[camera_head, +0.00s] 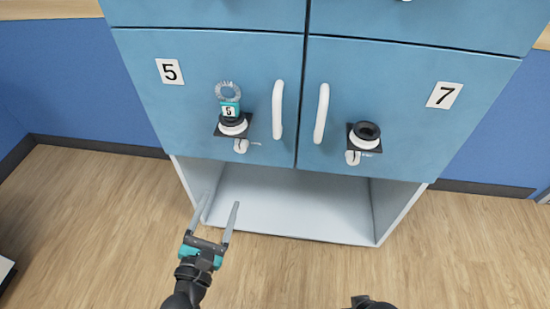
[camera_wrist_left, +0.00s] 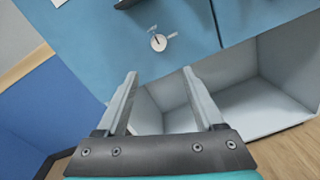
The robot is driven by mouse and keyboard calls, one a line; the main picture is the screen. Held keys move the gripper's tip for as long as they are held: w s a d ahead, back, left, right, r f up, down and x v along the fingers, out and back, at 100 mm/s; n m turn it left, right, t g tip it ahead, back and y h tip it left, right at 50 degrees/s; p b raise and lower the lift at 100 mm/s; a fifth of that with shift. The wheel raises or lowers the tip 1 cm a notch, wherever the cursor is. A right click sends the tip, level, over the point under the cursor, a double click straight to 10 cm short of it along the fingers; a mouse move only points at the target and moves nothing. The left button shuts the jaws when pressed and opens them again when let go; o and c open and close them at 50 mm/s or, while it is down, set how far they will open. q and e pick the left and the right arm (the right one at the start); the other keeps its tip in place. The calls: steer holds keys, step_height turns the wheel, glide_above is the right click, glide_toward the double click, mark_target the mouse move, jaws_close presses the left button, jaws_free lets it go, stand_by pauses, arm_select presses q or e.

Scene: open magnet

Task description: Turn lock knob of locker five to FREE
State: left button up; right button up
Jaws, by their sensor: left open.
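Locker five's blue door (camera_head: 180,105) is closed, with a "5" plate (camera_head: 169,71) at its upper left. Its small white lock knob (camera_head: 241,146) sits low on the door, below a black-and-white round fitting (camera_head: 233,126). The knob also shows in the left wrist view (camera_wrist_left: 158,42); its lettering is too small to read. My left gripper (camera_head: 219,206) is open and empty, below and in front of the locker, apart from the knob. In the left wrist view its fingertips (camera_wrist_left: 160,73) point toward the knob. My right gripper is not visible.
A grey ring with a teal "5" tag (camera_head: 230,108) is at locker five's fitting. White handles stand beside it (camera_head: 278,110) and on locker seven's door (camera_head: 430,115). Locker seven has its own knob (camera_head: 353,157). An open white compartment (camera_head: 285,195) lies below; the wooden floor in front is clear.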

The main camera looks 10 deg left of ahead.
arm_select(q)
steer(key=b, duration=0.2)
glide_toward(240, 150)
steer(key=shift+n, duration=0.3)
steer(key=w, duration=0.7)
steer(key=shift+w+d, duration=0.15)
steer(key=shift+d, duration=0.1)
steer(key=shift+w+d, duration=0.1)
steer(key=shift+w, duration=0.55)
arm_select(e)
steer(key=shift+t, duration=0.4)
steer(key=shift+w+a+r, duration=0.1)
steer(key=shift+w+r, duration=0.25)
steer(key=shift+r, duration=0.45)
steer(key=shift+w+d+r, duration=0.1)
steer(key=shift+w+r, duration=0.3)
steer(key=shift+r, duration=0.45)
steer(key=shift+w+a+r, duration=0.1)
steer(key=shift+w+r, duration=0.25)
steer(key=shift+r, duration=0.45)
arm_select(q)
jaws_close()
